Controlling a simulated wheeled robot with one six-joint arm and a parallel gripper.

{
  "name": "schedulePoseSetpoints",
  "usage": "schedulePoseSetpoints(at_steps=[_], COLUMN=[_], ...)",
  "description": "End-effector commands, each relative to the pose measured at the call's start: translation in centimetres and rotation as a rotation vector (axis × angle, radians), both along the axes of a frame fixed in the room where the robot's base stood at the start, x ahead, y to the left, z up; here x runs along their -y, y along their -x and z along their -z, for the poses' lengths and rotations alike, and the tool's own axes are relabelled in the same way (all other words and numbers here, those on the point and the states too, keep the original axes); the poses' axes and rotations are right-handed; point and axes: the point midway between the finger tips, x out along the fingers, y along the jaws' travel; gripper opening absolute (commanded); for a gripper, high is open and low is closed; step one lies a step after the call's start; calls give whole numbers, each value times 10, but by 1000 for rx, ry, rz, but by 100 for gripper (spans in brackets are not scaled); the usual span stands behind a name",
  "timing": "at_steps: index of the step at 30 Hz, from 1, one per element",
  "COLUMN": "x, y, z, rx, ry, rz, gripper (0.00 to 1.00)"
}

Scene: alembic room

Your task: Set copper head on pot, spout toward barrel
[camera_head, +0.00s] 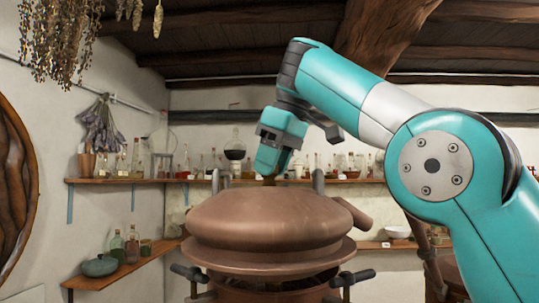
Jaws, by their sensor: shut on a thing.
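The copper head (265,222) is a wide domed copper piece with a broad rim, in the middle of the head view. My gripper (270,178) is above it, pointing down, shut on the top of the head; the fingertips are small and partly hidden. A copper spout (352,214) sticks out at the head's right side. The copper pot (268,296) is directly below, cut off by the bottom edge. A dark gap shows between the head's rim and the pot, so the head looks slightly above it. I cannot clearly make out the barrel.
Black-handled clamps (355,277) stand out at the pot's front left and right. Two grey upright pieces (318,181) show behind the head. Brown and copper parts (450,275) stand at lower right, partly behind my arm. Wall shelves (120,181) hold several bottles.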

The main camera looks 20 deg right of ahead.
Motion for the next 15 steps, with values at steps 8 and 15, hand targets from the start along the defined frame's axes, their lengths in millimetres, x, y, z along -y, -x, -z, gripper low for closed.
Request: schedulePoseSetpoints(at_steps=[8,15], x=[12,21], y=[-27,-49], z=[-2,-1], rx=[3,3], ry=[0,-1], rz=[1,1], gripper=[0,0])
